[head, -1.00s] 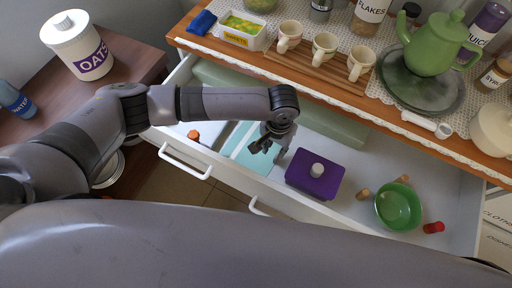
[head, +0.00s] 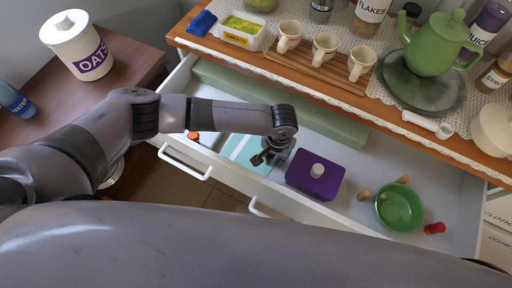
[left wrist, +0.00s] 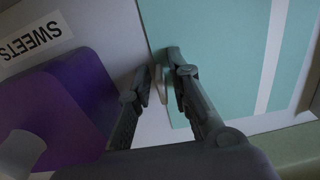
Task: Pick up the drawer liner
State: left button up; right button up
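The drawer liner (head: 239,148) is a flat teal sheet with a pale stripe, lying in the open drawer left of a purple box. It fills much of the left wrist view (left wrist: 214,42), and a small pale tab (left wrist: 160,86) stands at its edge. My left gripper (head: 262,159) is low over the liner's right end, beside the purple box. In the left wrist view its fingers (left wrist: 166,72) are partly closed on either side of the tab, with a narrow gap still showing. My right gripper is not in view.
The purple box (head: 315,178) with a pale knob is close right of the gripper. A green bowl (head: 399,208) and small corks lie farther right. A long green block (head: 330,122) lines the drawer's back. The counter above holds mugs (head: 324,46) and a teapot (head: 437,44).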

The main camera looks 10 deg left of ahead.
pick_arm(q)
grip_shut()
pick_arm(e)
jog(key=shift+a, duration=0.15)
pick_arm(q)
jog(key=shift+r, duration=0.15)
notch_tip(320, 180, up, 20)
jog(key=p, duration=0.2)
pick_arm(e)
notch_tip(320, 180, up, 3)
jog(key=shift+p, duration=0.5)
pick_arm(q)
jog(key=s+a+r+n, duration=0.1)
jog(key=a+r+n, duration=0.1)
jog(key=a+r, duration=0.3)
jog(key=s+a+r+n, duration=0.2)
jog(key=a+r, duration=0.3)
jog(key=a, duration=0.9)
jog(key=shift+s+r, duration=0.2)
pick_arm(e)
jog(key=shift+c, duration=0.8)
